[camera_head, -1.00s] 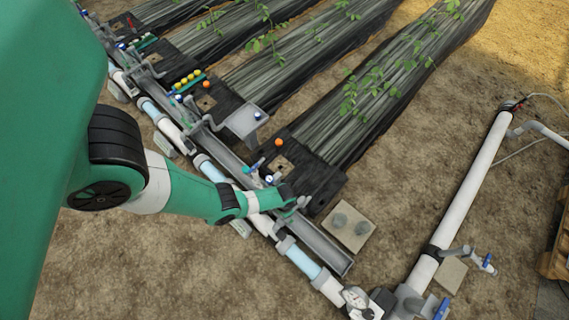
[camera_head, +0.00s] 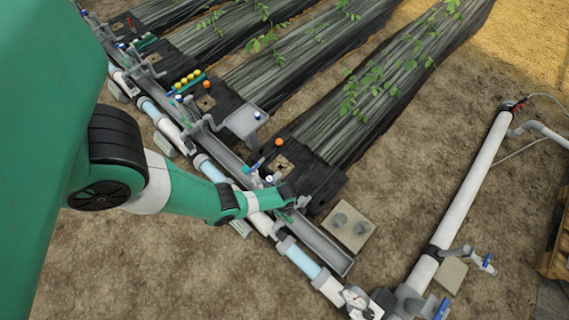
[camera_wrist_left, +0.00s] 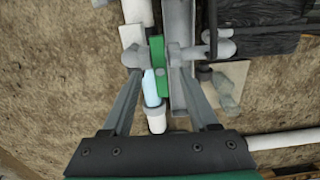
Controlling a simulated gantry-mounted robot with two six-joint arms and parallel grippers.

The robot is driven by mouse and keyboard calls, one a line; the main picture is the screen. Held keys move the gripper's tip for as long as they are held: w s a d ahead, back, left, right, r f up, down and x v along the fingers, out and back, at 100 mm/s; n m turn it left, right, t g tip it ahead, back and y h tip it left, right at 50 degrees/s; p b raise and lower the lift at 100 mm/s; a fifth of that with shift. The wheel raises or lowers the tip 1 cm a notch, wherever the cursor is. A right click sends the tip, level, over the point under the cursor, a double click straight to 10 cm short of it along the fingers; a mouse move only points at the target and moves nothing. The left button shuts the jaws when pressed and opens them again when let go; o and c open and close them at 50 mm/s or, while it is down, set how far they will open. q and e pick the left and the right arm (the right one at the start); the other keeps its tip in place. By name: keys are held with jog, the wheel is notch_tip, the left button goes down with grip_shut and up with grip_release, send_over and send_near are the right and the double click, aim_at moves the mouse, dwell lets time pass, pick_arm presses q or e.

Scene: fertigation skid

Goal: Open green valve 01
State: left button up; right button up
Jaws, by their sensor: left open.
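The green valve handle (camera_wrist_left: 157,62) is a flat green bar in the left wrist view, beside the grey channel and over the pipe. My left gripper (camera_wrist_left: 160,78) is open, with one finger on each side of the green handle. I cannot tell whether either finger touches it. In the head view, my left arm reaches from the left to the pipe, and my left gripper (camera_head: 297,205) is small there. The handle is mostly hidden by the arm in that view. My right gripper is not in view.
A long white and clear pipe (camera_head: 300,260) runs beside a grey channel (camera_head: 325,245). A pressure gauge (camera_head: 357,299) sits at its lower end. Blue-handled valves (camera_head: 488,260) stand at the right. A square pad (camera_head: 346,226) lies beyond the channel. Covered plant beds (camera_head: 320,115) fill the back.

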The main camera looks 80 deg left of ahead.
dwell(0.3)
pick_arm(q)
notch_tip(320, 180, down, 5)
jog(key=b, duration=0.4)
jog(key=shift+r+b, duration=0.15)
jog(key=shift+b, duration=0.15)
jog(key=shift+r, duration=0.1)
grip_shut()
dwell(0.8)
